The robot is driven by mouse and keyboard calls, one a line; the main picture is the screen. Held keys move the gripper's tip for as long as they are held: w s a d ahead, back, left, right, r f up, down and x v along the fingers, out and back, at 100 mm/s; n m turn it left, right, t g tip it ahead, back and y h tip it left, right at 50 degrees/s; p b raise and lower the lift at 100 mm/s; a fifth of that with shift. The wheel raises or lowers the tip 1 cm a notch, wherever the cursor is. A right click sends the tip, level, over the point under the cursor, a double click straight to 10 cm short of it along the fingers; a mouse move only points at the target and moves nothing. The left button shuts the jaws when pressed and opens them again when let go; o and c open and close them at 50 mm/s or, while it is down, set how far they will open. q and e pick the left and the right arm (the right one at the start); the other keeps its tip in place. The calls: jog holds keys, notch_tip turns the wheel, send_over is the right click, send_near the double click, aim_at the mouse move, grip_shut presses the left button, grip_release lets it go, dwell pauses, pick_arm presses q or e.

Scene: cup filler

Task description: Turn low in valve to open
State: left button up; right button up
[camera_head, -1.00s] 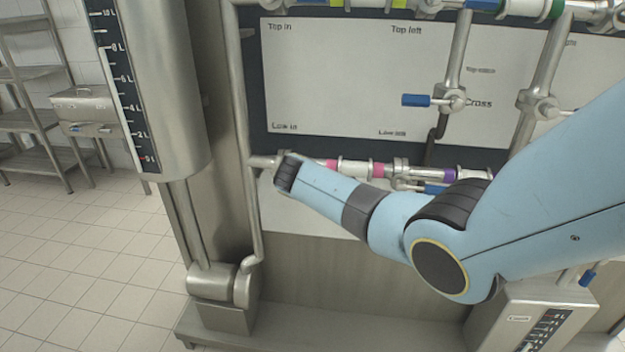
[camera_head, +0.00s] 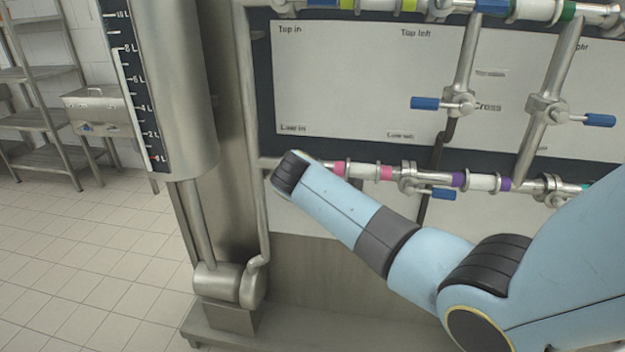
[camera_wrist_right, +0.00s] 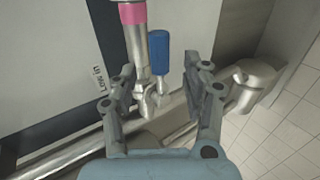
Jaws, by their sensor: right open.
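The low in valve (camera_wrist_right: 147,97) shows in the right wrist view on the lower pipe, beside the "Low in" label. Its blue handle (camera_wrist_right: 160,50) lies along the pipe, beside a pink band. My right gripper (camera_wrist_right: 161,68) is open, its two fingers on either side of the valve and handle. I cannot tell if a finger touches the handle. In the head view my right arm hides the valve and gripper; only the "Low in" label (camera_head: 293,128) shows above. My left gripper is not in view.
The low left valve's blue handle (camera_head: 434,193) is to the right on the same pipe. The cross valve's blue handle (camera_head: 425,103) is above it. A tall metal cylinder with a litre scale (camera_head: 134,85) stands at left. Tiled floor (camera_head: 85,255) is open at far left.

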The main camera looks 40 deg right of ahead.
jog(key=v, duration=0.6)
dwell(0.3)
